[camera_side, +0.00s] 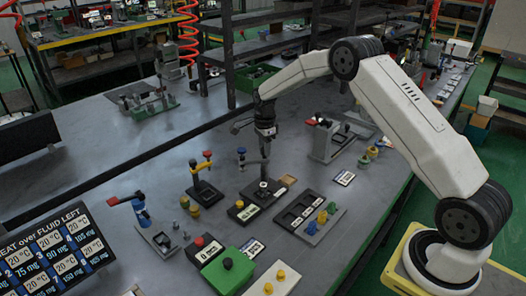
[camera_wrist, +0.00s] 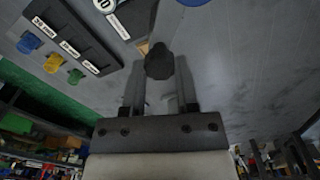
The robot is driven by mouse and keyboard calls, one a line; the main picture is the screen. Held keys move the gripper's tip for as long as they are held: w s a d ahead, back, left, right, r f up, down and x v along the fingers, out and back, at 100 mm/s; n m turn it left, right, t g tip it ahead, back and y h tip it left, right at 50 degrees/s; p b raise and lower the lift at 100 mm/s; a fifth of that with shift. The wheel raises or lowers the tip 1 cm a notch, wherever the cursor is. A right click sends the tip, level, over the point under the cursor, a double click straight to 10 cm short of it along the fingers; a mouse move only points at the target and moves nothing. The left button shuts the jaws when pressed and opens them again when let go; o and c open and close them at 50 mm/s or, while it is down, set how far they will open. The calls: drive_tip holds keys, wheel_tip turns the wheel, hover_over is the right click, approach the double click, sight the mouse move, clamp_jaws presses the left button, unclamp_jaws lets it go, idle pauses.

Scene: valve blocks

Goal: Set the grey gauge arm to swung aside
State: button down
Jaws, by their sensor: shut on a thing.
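My gripper (camera_side: 265,148) points down above a black base plate (camera_side: 276,189) near the middle of the bench in the side view. In the wrist view, my gripper (camera_wrist: 159,78) has its two fingers on either side of a dark, rounded knob (camera_wrist: 158,60), and it is shut on it. The knob appears to be the end of the grey gauge arm. The rest of that arm is hidden or too small to make out, so its angle cannot be told.
Close by stand a blue-handled valve (camera_side: 242,153), a valve with red and yellow knobs (camera_side: 203,167) and a dark labelled tray (camera_side: 297,208). A grey block (camera_side: 328,143) stands behind right.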

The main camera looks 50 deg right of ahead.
drive_tip(key=shift+c, duration=1.8)
unclamp_jaws()
drive_tip(key=shift+r, duration=0.1)
drive_tip(key=shift+r, duration=3.85)
